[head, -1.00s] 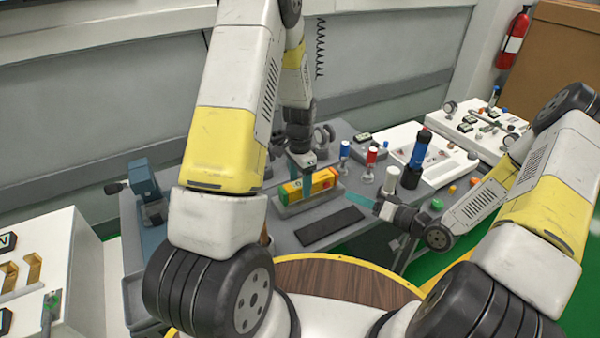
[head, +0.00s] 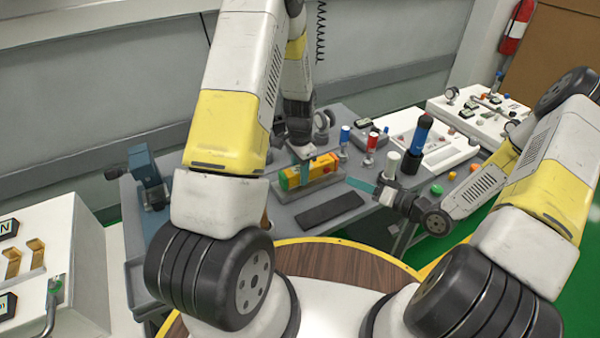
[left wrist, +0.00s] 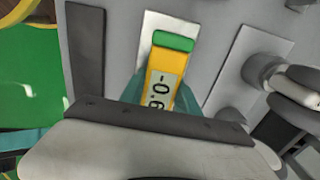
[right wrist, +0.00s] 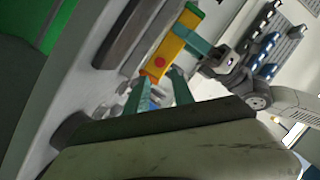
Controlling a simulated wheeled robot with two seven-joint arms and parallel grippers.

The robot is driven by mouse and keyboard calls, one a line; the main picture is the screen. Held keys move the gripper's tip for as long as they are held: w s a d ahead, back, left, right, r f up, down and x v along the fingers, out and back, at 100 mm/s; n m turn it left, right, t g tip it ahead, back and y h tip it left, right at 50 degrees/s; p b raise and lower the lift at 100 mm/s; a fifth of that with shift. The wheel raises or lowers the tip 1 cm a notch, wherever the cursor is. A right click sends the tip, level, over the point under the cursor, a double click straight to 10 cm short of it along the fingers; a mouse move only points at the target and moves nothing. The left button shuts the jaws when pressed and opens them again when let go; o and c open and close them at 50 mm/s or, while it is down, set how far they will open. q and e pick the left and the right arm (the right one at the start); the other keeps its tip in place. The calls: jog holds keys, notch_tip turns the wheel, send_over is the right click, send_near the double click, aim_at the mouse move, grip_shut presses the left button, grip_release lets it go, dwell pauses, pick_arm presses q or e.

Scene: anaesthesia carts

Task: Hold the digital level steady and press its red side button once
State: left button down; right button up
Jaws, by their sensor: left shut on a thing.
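The digital level (head: 322,168) is a yellow bar with a green end and an orange end. It lies in or just over a grey holder (head: 332,181) on the bench; I cannot tell if it touches. My left gripper (head: 304,170) comes from above and is shut across the level. In the left wrist view the level's display (left wrist: 159,90) shows between the fingers. The red side button (right wrist: 160,62) shows on the yellow side in the right wrist view, near the orange end. My right gripper (right wrist: 161,90) is open and empty, its fingertips just short of that end.
A dark flat strip (head: 330,208) lies in front of the holder. To the right stand a white-topped cylinder (head: 391,165), a blue-and-black torch-like object (head: 418,140) and small red and blue capped items. A blue-grey device (head: 147,178) stands at the bench's left end.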

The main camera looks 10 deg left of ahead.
grip_shut()
dwell(1.5)
